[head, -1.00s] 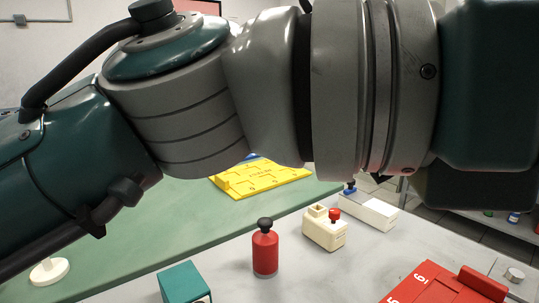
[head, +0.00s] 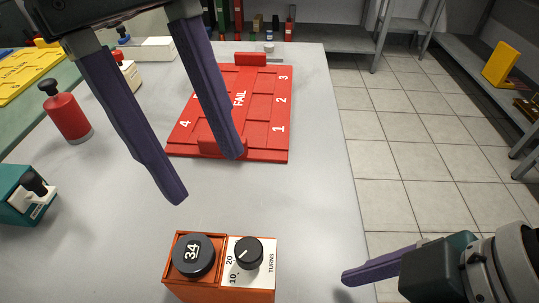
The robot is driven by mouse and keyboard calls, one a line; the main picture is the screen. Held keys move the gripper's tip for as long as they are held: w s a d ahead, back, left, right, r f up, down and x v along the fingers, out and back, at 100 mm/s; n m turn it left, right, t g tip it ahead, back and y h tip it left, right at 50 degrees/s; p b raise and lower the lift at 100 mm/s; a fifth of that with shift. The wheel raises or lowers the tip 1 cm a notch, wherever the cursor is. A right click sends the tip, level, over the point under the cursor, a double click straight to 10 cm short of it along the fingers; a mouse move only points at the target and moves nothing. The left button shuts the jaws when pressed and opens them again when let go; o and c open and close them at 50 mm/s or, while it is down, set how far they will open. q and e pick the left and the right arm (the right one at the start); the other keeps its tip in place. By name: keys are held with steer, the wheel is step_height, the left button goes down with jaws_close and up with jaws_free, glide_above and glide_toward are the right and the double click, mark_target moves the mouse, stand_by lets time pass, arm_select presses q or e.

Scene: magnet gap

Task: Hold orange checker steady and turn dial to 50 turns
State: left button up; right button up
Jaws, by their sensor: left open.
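The orange checker (head: 220,294) stands near the front of the grey table in the head view. Its top carries a dark round cap (head: 193,255) reading 34. Beside it on a white panel is a black dial (head: 247,253) with marks 10 and 20 and the word TURNS. My left gripper (head: 205,177) is open and empty, its two purple fingers hanging above the table behind the checker. Neither touches the checker.
A red FAIL tray (head: 275,142) lies behind the checker. A red bottle (head: 68,115) and a teal device (head: 15,204) stand at left, a yellow tray (head: 22,75) further back. The table ends at right above a tiled floor (head: 400,160).

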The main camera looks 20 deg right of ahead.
mark_target(209, 267)
steer(key=a+n+y, duration=0.1)
steer(key=w+a+n+y, duration=0.1)
steer(key=n+y, duration=0.1)
steer(key=shift+w+a+r, duration=0.1)
steer(key=shift+a, duration=0.05)
steer(key=w+y, duration=0.1)
steer(key=w+r+n+y, duration=0.1)
steer(key=w+n, duration=0.1)
steer(key=shift+w+d+r+t+y, duration=0.25)
steer(key=shift+d+r+t+y, duration=0.1)
steer(key=shift+t+y, duration=0.05)
steer(key=shift+w+a+r+t+y, duration=0.15)
steer(key=shift+w+a+r+y, duration=0.1)
steer(key=shift+a+y, duration=0.15)
steer(key=shift+w+a+r+t+y, duration=0.15)
steer(key=shift+a+r+y, duration=0.15)
steer(key=shift+a, duration=0.2)
steer(key=shift+w+a, duration=0.15)
steer(key=shift+a, duration=0.15)
steer(key=x, duration=0.9)
steer(key=shift+w+a, duration=0.1)
steer(key=shift+a, duration=0.2)
steer(key=shift+c, duration=0.2)
